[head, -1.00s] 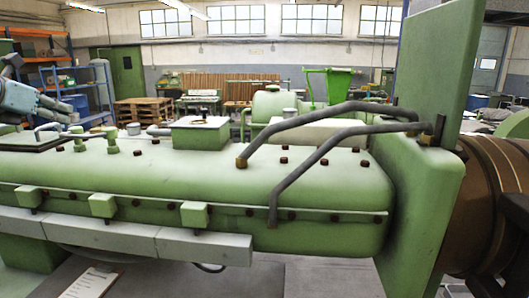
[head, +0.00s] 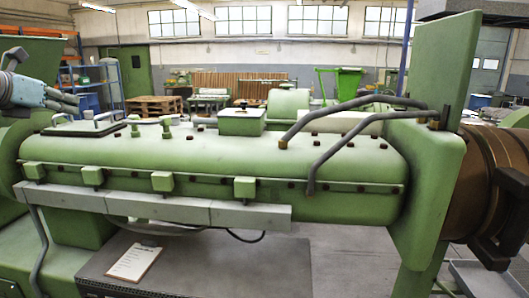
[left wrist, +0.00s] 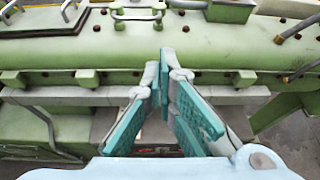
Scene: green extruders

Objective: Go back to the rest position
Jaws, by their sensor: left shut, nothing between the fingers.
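My left gripper (head: 66,101) comes in at the left edge of the head view, in front of the green extruder (head: 220,160) and above its left end. Its teal-padded fingers show large in the left wrist view (left wrist: 166,75), drawn together at the tips with nothing between them. In that view the fingertips overlap the extruder's lower front edge and its grey rail (left wrist: 90,95). I cannot tell the gap to the machine. My right gripper is not in view.
Two bent grey pipes (head: 355,140) rise from the extruder's right part to a tall green plate (head: 440,150). A clipboard (head: 136,262) lies on a dark surface (head: 220,270) below. Grey floor (head: 345,260) shows at lower right. Shelves, pallets (head: 153,106) and windows stand behind.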

